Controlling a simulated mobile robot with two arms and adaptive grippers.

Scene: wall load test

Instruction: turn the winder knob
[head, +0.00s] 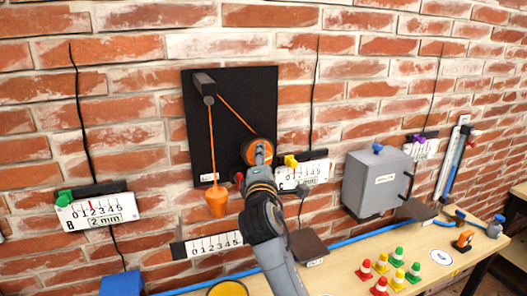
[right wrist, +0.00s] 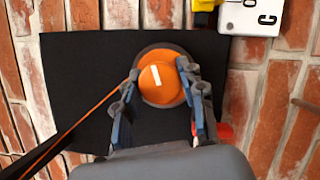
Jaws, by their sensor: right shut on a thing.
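The orange winder knob (head: 256,146) is on the black board (head: 240,95) on the brick wall. In the right wrist view the knob (right wrist: 160,84) faces me with a white stripe on its front, in front of a larger orange disc (right wrist: 157,58). My right gripper (head: 260,158) is at the knob, its two fingers (right wrist: 159,76) on either side of it, shut on it. An orange cord (head: 234,115) runs from the winder up to a dark arm (head: 204,86) and down to a hanging orange weight (head: 216,201). My left gripper is not in view.
Numbered scale plates are on the wall, one with a green clip (head: 64,198) and one with a yellow clip (head: 291,161) close beside my gripper. A grey box (head: 376,185) is to the right. Small red, yellow and green cones (head: 396,277) stand on the table (head: 345,277).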

